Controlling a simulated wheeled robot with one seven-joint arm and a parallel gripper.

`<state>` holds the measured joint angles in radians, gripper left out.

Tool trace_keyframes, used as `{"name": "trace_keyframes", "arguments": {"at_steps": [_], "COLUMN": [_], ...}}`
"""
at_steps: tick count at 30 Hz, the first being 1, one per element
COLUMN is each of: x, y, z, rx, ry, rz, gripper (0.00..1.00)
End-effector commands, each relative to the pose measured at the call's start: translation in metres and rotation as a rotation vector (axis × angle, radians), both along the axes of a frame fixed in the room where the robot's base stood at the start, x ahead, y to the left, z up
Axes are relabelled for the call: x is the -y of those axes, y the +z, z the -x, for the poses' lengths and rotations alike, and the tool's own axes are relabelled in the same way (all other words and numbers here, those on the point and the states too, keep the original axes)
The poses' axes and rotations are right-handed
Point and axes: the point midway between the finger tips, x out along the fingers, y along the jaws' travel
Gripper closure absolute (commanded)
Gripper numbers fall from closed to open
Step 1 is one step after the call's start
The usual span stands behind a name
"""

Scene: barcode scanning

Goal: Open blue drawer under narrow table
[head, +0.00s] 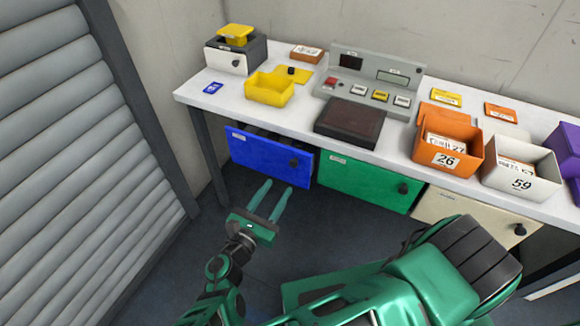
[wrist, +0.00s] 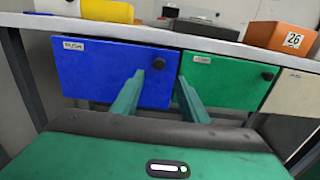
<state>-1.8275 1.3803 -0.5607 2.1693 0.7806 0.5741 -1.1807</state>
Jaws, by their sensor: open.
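The blue drawer (head: 265,160) hangs under the left end of the narrow white table (head: 310,127). Its front has a small label at upper left and a dark round knob (head: 294,163) toward the right. A dark gap shows above its front in the head view. In the wrist view the blue drawer (wrist: 105,72) is ahead, and its knob (wrist: 158,63) shows just above the left fingertip. My gripper (head: 274,190) is open and empty, in front of and below the drawer. In the wrist view my gripper (wrist: 162,88) has its fingers spread, pointing at the drawer's right part and the green drawer's edge.
A green drawer (head: 365,183) and a cream drawer (head: 470,222) hang to the right of the blue one. The table holds a yellow bin (head: 270,90), a grey console (head: 372,84), an orange bin (head: 447,152) and a white bin (head: 521,180). A shutter (head: 70,150) stands at left. Floor before the drawer is clear.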

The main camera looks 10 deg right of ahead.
Motion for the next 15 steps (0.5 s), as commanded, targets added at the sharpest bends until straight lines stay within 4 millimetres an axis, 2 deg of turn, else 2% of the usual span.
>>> {"name": "trace_keyframes", "arguments": {"at_steps": [5,15], "x": [0.004,0.04], "y": [0.0,0.0], "z": [-0.008,-0.052], "rx": [0.002,0.002], "ry": [0.011,0.007], "rz": [0.01,0.008], "gripper": [0.6,0.6]}}
